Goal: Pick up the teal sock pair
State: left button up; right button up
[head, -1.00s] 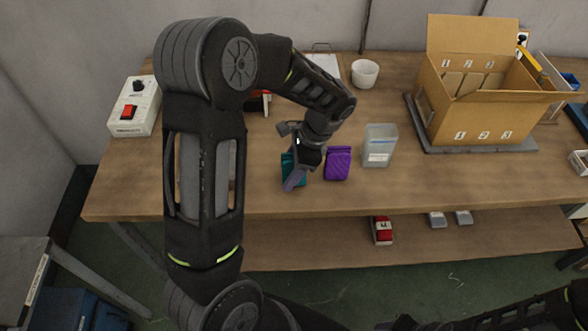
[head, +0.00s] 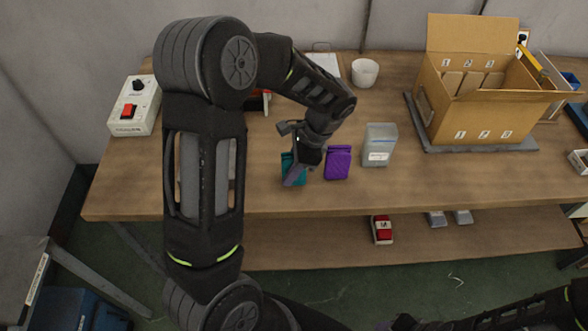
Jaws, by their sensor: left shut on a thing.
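The teal sock pair (head: 288,168) is on the wooden table, left of a purple sock pair (head: 338,162). My left gripper (head: 296,176) is down at the teal pair and shut on it, and its fingers cover the pair's middle and right side. The purple pair lies flat just right of the gripper, apart from it. My right arm shows only at the lower right edge; its gripper is out of view.
An open cardboard box (head: 463,117) with numbered compartments is at the right on a grey mat. A white cup (head: 365,73) and a control box with a red switch (head: 133,106) are farther back. The table's front middle is bare.

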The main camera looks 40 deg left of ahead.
aim_at(289, 156)
pick_arm(q)
jog(key=shift+r, duration=0.15)
grip_shut()
notch_tip(289, 156, up, 10)
jog(key=shift+f+b, duration=0.1)
jog(key=shift+b, duration=0.45)
dwell(1.4)
